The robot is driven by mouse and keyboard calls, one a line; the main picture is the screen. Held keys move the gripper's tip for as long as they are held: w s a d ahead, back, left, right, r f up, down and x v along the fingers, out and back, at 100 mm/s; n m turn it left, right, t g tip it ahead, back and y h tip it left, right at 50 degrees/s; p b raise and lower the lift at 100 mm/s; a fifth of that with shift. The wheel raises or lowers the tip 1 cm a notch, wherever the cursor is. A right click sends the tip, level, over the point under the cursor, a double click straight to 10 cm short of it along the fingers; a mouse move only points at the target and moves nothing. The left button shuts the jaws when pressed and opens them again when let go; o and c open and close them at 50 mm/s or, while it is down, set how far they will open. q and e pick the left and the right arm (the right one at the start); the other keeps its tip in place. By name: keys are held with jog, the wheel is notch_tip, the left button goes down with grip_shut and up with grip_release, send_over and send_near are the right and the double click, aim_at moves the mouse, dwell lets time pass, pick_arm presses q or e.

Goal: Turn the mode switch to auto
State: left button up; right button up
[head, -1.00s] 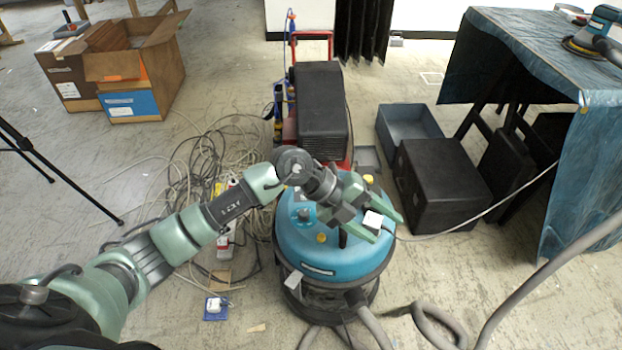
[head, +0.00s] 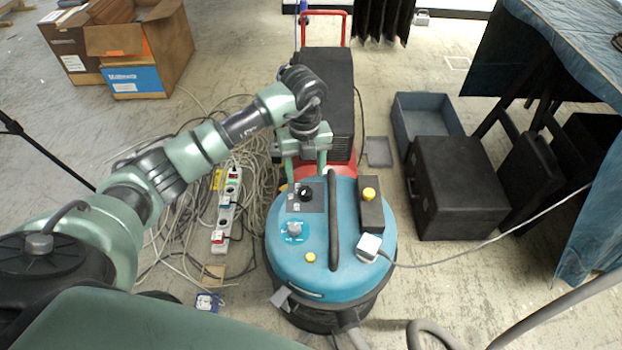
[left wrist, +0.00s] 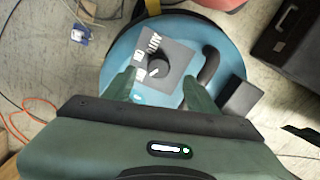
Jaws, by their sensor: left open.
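The mode switch is a round black knob (head: 305,193) on a dark grey plate (head: 293,206) on top of the blue vacuum cleaner (head: 345,270). In the left wrist view the knob (left wrist: 160,67) has a white mark on its lower-left side. A label that seems to read AUTO (left wrist: 153,42) and smaller white labels lie around it. My left gripper (head: 305,172) is open above the plate's far side. In the left wrist view its fingers (left wrist: 159,84) stand on either side of the knob, apart from it. My right gripper is in neither view.
The lid also carries a black handle (head: 333,230), a yellow button on a black block (head: 369,194), a grey knob (head: 294,229) and a white plug (head: 369,246). A red-framed black machine (head: 328,90) stands behind. Cables and a power strip (head: 226,210) lie left.

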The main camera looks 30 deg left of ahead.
aim_at(305, 190)
pick_arm(q)
jog(key=f+b, duration=0.1)
jog(key=f, duration=0.6)
jog(key=shift+s, duration=0.2)
grip_shut()
